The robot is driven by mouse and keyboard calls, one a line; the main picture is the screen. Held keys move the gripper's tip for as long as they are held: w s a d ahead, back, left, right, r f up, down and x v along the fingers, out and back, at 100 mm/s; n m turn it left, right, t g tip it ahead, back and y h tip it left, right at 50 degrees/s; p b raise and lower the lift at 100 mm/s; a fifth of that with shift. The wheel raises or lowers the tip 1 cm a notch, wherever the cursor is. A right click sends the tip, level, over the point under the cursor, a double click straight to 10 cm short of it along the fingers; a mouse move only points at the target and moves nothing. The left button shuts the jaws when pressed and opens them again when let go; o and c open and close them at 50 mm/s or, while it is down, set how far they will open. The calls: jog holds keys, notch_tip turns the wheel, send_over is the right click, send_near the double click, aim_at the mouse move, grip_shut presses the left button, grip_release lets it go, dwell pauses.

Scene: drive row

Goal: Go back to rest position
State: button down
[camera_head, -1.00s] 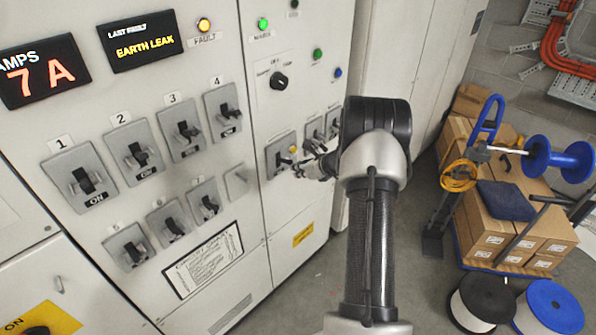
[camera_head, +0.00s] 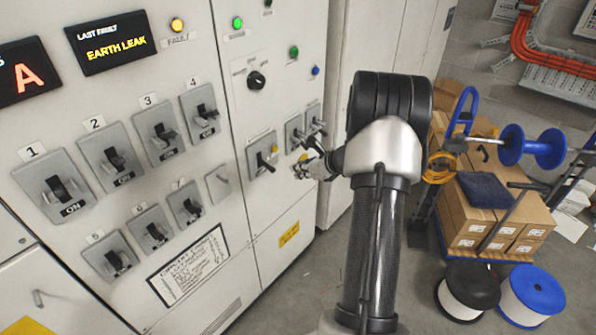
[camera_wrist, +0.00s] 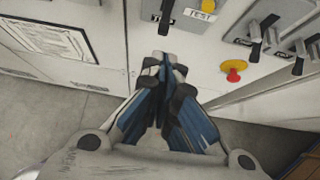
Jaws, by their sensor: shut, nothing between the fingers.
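My gripper (camera_head: 312,168) is in front of the right-hand cabinet panel in the head view, at the end of my raised arm. In the wrist view my gripper (camera_wrist: 165,68) is shut, its fingertips together with nothing between them. It stands a little right of the single lever switch (camera_head: 264,161) with a yellow lamp. The gripper looks apart from the panel. Whether the fingertips touch anything is hard to see in the head view.
Numbered switches (camera_head: 66,190) fill the left panel. In the wrist view a red button on a yellow base (camera_wrist: 234,70) sits on the right. Boxes on a cart (camera_head: 500,215), cable reels (camera_head: 531,295) and a blue spool (camera_head: 545,147) stand at the right. Grey floor lies between.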

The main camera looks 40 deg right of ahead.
dwell(0.3)
jog(key=s+a+r+n+g+y+b, duration=0.1)
jog(key=a+r+n, duration=0.35)
jog(key=a, duration=0.45)
jog(key=s+a+r+n+g+y+b, duration=0.1)
jog(key=a+r+n, duration=0.4)
jog(key=a, duration=0.4)
jog(key=s+a+r+n+g+y+b, duration=0.1)
jog(key=a+r+n+g, duration=0.15)
jog(key=a+n, duration=0.55)
jog(key=s+a+r+n+g+b, duration=0.1)
jog(key=s+a+r+n+b, duration=0.15)
jog(key=s+a+n, duration=0.65)
jog(key=s+a+f+n+h, duration=0.1)
jog(key=s+n+h, duration=0.1)
jog(key=s+n, duration=0.2)
jog(key=s+a+n+h+b, duration=0.1)
jog(key=s+n, duration=0.3)
jog(key=s, duration=0.6)
jog(key=shift+s+a+f+h, duration=0.15)
jog(key=shift+a+f+h, duration=0.25)
jog(key=shift+a, duration=0.4)
jog(key=shift+n, duration=0.25)
